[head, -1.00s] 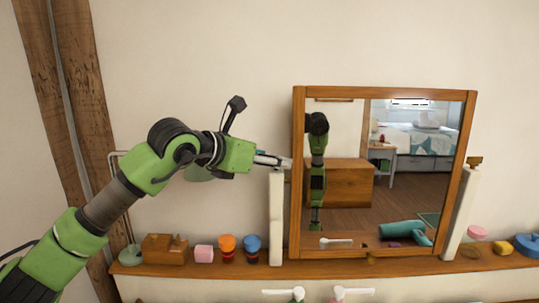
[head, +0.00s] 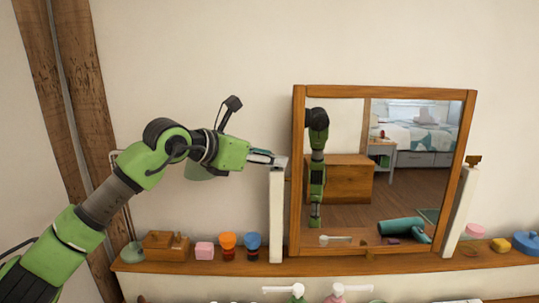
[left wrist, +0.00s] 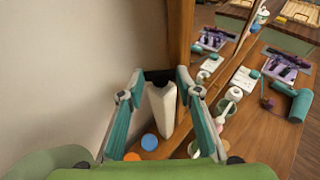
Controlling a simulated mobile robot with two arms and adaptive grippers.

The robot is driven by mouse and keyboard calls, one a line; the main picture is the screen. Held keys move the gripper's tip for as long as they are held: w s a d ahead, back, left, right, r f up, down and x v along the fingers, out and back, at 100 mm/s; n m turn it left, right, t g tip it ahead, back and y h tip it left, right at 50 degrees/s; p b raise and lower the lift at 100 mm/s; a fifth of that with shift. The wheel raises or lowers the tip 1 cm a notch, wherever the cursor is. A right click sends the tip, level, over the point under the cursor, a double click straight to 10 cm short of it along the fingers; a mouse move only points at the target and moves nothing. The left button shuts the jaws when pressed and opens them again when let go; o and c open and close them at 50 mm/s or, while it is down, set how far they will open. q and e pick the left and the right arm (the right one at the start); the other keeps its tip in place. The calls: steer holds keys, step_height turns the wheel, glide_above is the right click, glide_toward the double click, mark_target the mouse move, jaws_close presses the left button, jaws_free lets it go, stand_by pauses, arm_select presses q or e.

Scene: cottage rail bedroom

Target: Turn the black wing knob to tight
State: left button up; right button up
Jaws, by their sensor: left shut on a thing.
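The wooden-framed mirror (head: 299,180) stands between two white posts on a shelf. My left gripper (head: 276,161) reaches in from the left to the top of the left white post (head: 277,220). In the left wrist view my left gripper (left wrist: 160,88) has its teal fingers on either side of a dark piece, the black wing knob (left wrist: 158,75), at the top of the white post (left wrist: 160,112). The fingers are shut on the knob and hide much of it. Its wing angle is hard to tell. My right gripper is not in view.
A wooden box (head: 165,246), a pink block (head: 204,251), and orange (head: 227,243) and blue (head: 252,243) topped pots stand on the shelf (head: 190,263) below my arm. A brownish knob (head: 474,160) tops the right post. The wall behind is bare.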

arm_select(q)
steer(key=shift+w+a+r+m+g+h+p, duration=0.15)
steer(key=shift+m+g+h+p, duration=0.3)
steer(key=shift+m+g+p, duration=0.25)
steer(key=shift+w+a+f+m+g+h+p, duration=0.1)
steer(key=shift+w+m+g+h+p, duration=0.1)
steer(key=shift+m+g+h+p, duration=0.55)
steer(key=shift+w+a+r+m+g+h+p, duration=0.1)
steer(key=shift+w+m+g+h+p, duration=0.1)
steer(key=shift+m+g+p, duration=0.5)
steer(key=shift+m+g, duration=0.35)
steer(key=o, duration=1.1)
steer(key=shift+o, duration=0.2)
steer(key=v, duration=1.2)
steer(key=shift+f, duration=0.2)
steer(key=shift+s, duration=0.1)
